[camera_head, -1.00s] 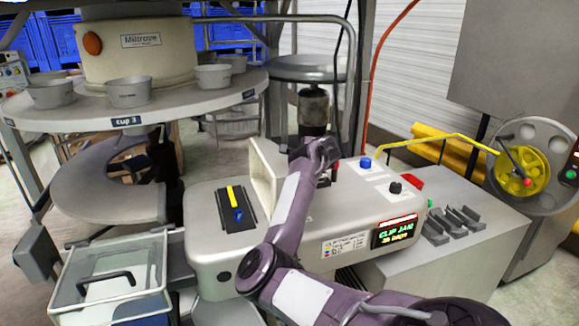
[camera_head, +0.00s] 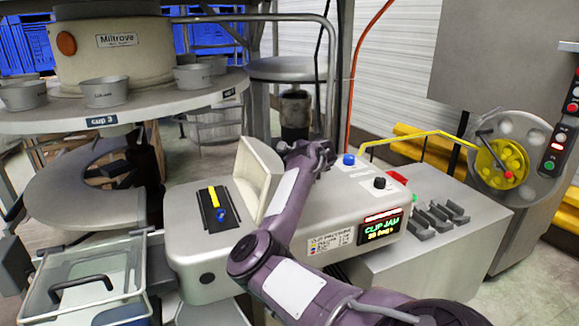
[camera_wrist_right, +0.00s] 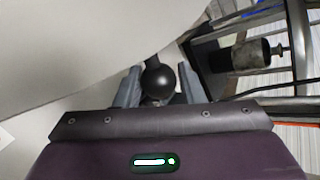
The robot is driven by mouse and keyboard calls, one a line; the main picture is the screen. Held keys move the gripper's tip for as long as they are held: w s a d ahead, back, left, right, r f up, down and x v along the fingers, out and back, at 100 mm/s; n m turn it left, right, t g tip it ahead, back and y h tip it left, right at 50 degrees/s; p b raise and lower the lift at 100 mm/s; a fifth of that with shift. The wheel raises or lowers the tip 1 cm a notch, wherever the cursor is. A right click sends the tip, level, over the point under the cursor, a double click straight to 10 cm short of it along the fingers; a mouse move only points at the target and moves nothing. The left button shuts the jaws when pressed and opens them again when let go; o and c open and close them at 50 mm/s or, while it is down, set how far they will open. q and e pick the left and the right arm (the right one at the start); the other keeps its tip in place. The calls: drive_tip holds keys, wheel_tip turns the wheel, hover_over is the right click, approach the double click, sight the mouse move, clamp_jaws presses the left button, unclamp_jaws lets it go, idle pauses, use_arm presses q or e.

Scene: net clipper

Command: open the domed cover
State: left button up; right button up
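The domed cover (camera_head: 258,178) is a pale shell standing raised and tilted on the grey clipper machine (camera_head: 205,265). My right arm passes in front of its right side and hides part of it. My right gripper (camera_head: 318,152) is beside the cover's upper right; its fingertips are hard to make out there. In the right wrist view my right gripper (camera_wrist_right: 159,88) has one finger on each side of a round black knob (camera_wrist_right: 158,80), closely flanking it. A large pale surface, likely the cover (camera_wrist_right: 60,50), fills the left of that view. My left gripper is not in view.
A blue button (camera_head: 349,159) and black knob (camera_head: 379,183) sit on the machine top, right of my arm. A lit display (camera_head: 381,228) reads "CLIP JAM". A round table with cups (camera_head: 105,92) and a clear-lidded bin (camera_head: 85,285) stand left.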

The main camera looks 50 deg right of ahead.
drive_tip(key=o, duration=0.3)
drive_tip(key=shift+w+f, duration=0.15)
drive_tip(key=shift+w, duration=0.15)
drive_tip(key=shift+s+a+r, duration=0.1)
drive_tip(key=shift+s+r, duration=0.15)
drive_tip(key=shift+s, duration=0.25)
drive_tip(key=v, duration=0.6)
drive_tip(key=shift+s+a+r, duration=0.2)
drive_tip(key=shift+s+r, duration=0.05)
